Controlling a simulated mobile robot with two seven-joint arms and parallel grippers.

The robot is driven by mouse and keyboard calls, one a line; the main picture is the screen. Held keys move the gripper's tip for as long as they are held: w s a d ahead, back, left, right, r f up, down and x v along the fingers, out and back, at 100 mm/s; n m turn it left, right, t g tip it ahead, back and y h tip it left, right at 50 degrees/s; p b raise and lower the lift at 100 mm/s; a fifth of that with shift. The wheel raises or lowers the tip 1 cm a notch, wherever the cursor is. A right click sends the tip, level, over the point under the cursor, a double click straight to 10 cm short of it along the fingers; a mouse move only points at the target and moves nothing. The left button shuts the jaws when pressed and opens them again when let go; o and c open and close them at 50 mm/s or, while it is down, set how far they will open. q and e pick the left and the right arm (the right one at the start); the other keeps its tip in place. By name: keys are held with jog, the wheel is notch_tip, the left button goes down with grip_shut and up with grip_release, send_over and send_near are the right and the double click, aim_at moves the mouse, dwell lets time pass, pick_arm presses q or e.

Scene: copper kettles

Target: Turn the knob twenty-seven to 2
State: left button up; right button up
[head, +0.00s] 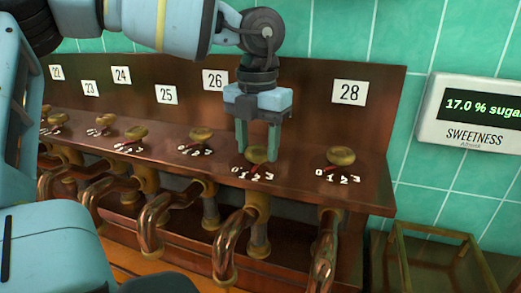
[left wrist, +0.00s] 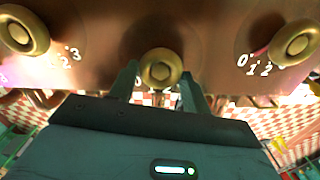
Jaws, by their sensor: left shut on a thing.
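The knob twenty-seven (head: 257,155) is a round brass knob on the sloping copper panel, between the knobs under plates 26 and 28. Its number plate is hidden behind my left arm. My left gripper (head: 258,158) comes down from above, with one green finger on each side of the knob, shut on it. In the left wrist view the knob (left wrist: 160,68) sits between the two fingertips (left wrist: 159,82). Digits 0 to 3 are printed below the knob in the head view. A small red pointer shows near the 0 and 1; its exact reading is unclear. My right gripper is not in view.
Knob 28 (head: 341,156) stands close on the right and another brass knob (head: 201,134) on the left. Curved copper pipes (head: 240,222) hang below the panel. A sweetness display (head: 474,115) reading 17.0 % is on the green tiled wall.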

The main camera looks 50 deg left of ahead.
aim_at(258, 150)
pick_arm(q)
jog(key=shift+n+b, duration=0.55)
jog(key=shift+n, duration=0.75)
jog(key=o, duration=1)
jog(key=shift+r, duration=0.1)
notch_tip(258, 150, up, 8)
jog(key=shift+f, duration=0.15)
